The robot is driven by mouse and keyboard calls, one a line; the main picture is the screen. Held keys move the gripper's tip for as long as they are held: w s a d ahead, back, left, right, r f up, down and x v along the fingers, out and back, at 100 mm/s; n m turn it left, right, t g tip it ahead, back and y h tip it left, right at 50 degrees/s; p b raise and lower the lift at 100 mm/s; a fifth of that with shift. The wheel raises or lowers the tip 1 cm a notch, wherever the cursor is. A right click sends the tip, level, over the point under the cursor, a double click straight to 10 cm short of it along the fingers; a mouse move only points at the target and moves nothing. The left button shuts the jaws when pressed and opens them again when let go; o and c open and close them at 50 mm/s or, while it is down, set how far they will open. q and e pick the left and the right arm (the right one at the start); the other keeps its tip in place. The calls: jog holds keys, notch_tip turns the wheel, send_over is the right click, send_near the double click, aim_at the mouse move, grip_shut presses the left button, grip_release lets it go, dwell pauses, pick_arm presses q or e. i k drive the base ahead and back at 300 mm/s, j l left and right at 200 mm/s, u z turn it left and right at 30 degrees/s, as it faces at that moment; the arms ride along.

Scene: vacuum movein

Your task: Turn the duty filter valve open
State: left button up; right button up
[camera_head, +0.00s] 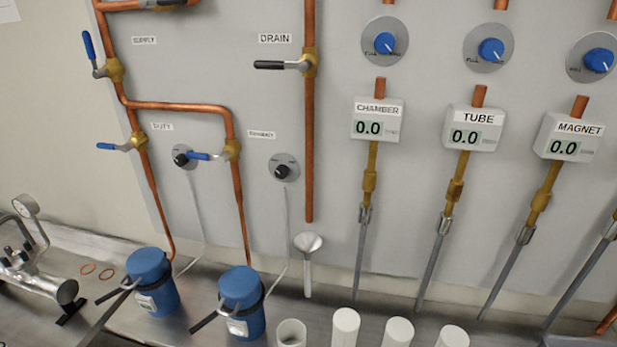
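The duty filter valve has a brass body (139,141) on the left copper branch pipe, beside the DUTY label (161,127). Its blue lever (113,147) points left, across the pipe. Below it the pipe runs down to the left blue filter housing (150,278) on the bench. A similar valve (233,149) sits on the right branch, its blue lever (200,156) also pointing left across the pipe. Neither of my grippers shows in this view.
The supply valve's blue lever (88,46) points up, roughly along its pipe. The drain valve's black lever (269,65) points left. A dark round knob (181,158) sits just right of the duty pipe. Another blue housing (242,300) and white cylinders (346,327) stand on the bench.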

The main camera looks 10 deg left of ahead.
aim_at(129, 145)
jog(key=u, duration=1.35)
